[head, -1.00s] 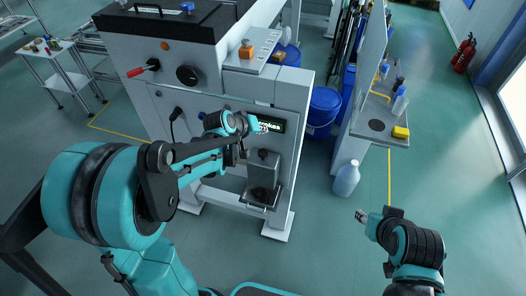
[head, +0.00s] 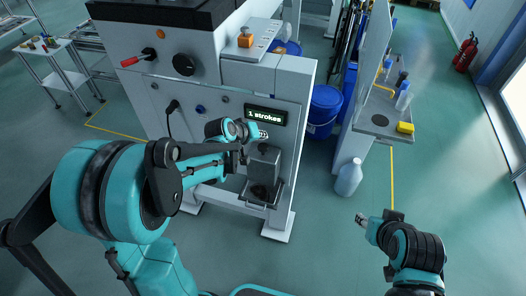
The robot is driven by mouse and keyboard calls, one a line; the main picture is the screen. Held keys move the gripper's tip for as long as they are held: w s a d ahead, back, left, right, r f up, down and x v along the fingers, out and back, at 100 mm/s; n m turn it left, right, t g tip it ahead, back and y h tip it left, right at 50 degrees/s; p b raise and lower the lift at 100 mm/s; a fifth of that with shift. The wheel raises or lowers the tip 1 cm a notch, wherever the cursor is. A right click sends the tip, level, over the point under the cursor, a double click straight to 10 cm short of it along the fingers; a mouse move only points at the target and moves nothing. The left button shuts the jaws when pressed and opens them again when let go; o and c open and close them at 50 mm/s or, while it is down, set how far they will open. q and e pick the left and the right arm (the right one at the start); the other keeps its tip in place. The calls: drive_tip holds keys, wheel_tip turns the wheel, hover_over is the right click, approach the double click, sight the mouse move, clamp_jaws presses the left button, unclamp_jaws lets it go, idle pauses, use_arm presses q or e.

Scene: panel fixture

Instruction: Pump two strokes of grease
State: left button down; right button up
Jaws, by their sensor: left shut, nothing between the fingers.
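The grease pump (head: 264,168) is a grey box on a small shelf low on the front of the panel fixture, with a dark top. A black display (head: 265,117) above it reads "1 strokes" in green. My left gripper (head: 263,134) is shut and empty, just below the display and above the pump's top. I cannot tell whether it touches the pump. My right gripper (head: 361,217) is small in view at the lower right, away from the fixture. Its fingers are too small to read.
The fixture's front (head: 220,95) carries a red-handled lever (head: 137,58) and a black knob (head: 184,65). A blue bucket (head: 322,108) and a clear jug (head: 348,178) stand to its right.

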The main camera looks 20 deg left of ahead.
sight(263, 146)
use_arm(q)
drive_tip(key=shift+f+b, duration=0.55)
drive_tip(key=shift+f, duration=0.5)
idle(0.6)
drive_tip(key=shift+f+b, duration=0.35)
drive_tip(key=shift+f+b, duration=1.1)
drive_tip(key=shift+f, duration=0.2)
idle(1.0)
drive_tip(key=shift+r, duration=0.1)
drive_tip(key=shift+r+p, duration=1.3)
drive_tip(key=shift+r, duration=0.35)
wheel_tip(263, 146, up, 5)
drive_tip(key=p, duration=0.4)
